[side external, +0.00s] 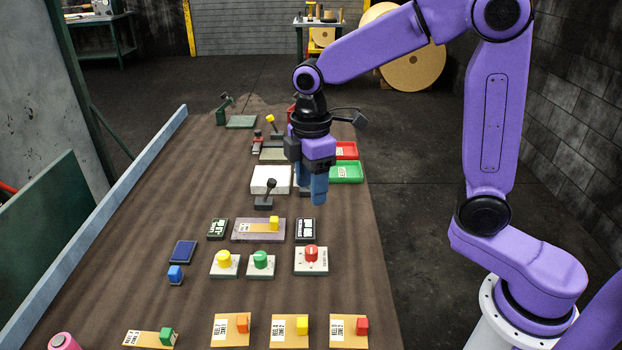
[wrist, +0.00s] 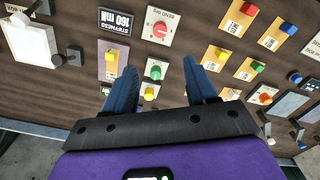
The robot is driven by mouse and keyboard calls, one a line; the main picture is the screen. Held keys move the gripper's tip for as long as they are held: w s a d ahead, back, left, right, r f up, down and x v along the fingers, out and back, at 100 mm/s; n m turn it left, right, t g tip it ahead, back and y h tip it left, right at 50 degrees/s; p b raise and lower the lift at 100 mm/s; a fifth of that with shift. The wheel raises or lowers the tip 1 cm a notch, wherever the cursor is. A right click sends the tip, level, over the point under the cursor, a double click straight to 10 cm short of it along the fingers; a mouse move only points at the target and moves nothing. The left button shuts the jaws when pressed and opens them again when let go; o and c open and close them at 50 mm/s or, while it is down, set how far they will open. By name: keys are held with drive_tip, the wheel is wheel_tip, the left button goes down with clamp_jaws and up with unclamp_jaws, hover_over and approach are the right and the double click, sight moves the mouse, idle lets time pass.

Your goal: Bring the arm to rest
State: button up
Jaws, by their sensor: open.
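My gripper (side external: 318,198) hangs from the purple arm above the brown table (side external: 130,205), with its blue fingers pointing down. In the wrist view my gripper (wrist: 160,68) shows its two blue fingers spread apart with nothing held between them. The green knob (wrist: 155,72) and yellow knob (wrist: 149,92) appear in the gap between the fingers, on the table below. In the side view the fingertips appear beside the black-handled lever (side external: 267,190) and clear of the tabletop; the exact height cannot be told.
A red knob (side external: 311,253), a green knob (side external: 260,260) and a yellow knob (side external: 223,258) stand in front of the gripper. Several tan cards with coloured blocks line the front. Bare table lies at the left.

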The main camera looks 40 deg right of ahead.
drive_tip(key=shift+r, duration=0.25)
drive_tip(key=s+d+f+m, duration=0.1)
drive_tip(key=s+d, duration=0.2)
drive_tip(key=s, duration=0.9)
drive_tip(key=s+d+f, duration=0.1)
drive_tip(key=s+d, duration=0.2)
drive_tip(key=s, duration=0.9)
drive_tip(key=shift+d+f+m, duration=0.3)
drive_tip(key=shift+d+m, duration=0.1)
